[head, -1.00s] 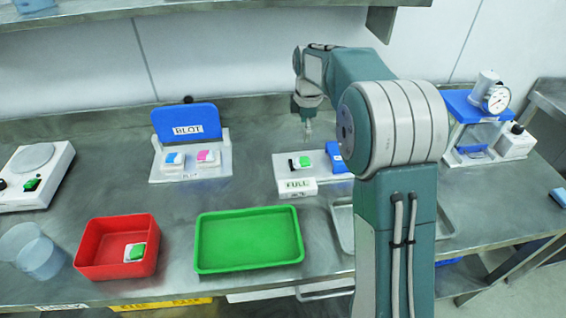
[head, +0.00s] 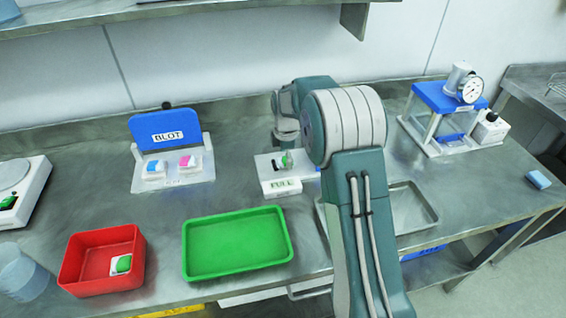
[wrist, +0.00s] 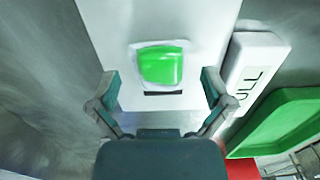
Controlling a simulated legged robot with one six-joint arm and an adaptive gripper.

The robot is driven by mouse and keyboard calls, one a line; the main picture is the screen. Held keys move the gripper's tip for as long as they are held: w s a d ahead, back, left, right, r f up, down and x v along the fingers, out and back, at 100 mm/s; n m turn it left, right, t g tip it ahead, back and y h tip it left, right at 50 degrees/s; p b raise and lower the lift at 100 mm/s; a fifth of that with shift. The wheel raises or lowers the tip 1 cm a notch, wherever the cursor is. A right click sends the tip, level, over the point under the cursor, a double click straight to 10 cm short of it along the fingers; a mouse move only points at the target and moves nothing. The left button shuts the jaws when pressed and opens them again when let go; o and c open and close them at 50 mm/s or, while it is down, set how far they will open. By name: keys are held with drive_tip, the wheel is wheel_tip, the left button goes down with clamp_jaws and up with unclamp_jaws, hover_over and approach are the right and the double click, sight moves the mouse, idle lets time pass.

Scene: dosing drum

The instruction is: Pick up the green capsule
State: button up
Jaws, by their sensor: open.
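A green capsule with a white base (head: 285,161) sits on the white stand (head: 265,170) behind the FULL sign, partly hidden by my gripper in the head view. In the wrist view the green capsule (wrist: 161,66) lies between and slightly beyond my open fingers. My gripper (wrist: 159,80) is empty, with one finger on each side of the capsule and gaps to both sides. It points down over the stand in the head view. Another green-and-white capsule (head: 121,264) lies in the red bin (head: 72,272).
The FULL sign (head: 286,185) stands in front of the capsule. An empty green tray (head: 237,245) lies nearer. The BLOT holder (head: 168,130) with a blue and a pink capsule stands at left. A metal tray (head: 412,205) and a blue gauge stand (head: 450,97) are at right.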

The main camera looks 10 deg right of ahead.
drive_tip(key=shift+d+f, duration=0.3)
drive_tip(key=shift+d, duration=0.15)
drive_tip(key=shift+a, duration=0.45)
drive_tip(key=c, duration=1)
drive_tip(key=shift+d, duration=0.2)
drive_tip(key=shift+c, duration=0.2)
drive_tip(key=shift+r, duration=0.1)
drive_tip(key=shift+r, duration=0.3)
wheel_tip(320, 180, up, 2)
drive_tip(key=shift+r, duration=0.15)
drive_tip(key=s+d+r, duration=0.2)
drive_tip(key=s+r, duration=0.3)
drive_tip(key=s, duration=0.1)
drive_tip(key=s+d+r, duration=0.2)
drive_tip(key=s+r, duration=0.3)
drive_tip(key=s, duration=0.2)
drive_tip(key=shift+s+d, duration=0.25)
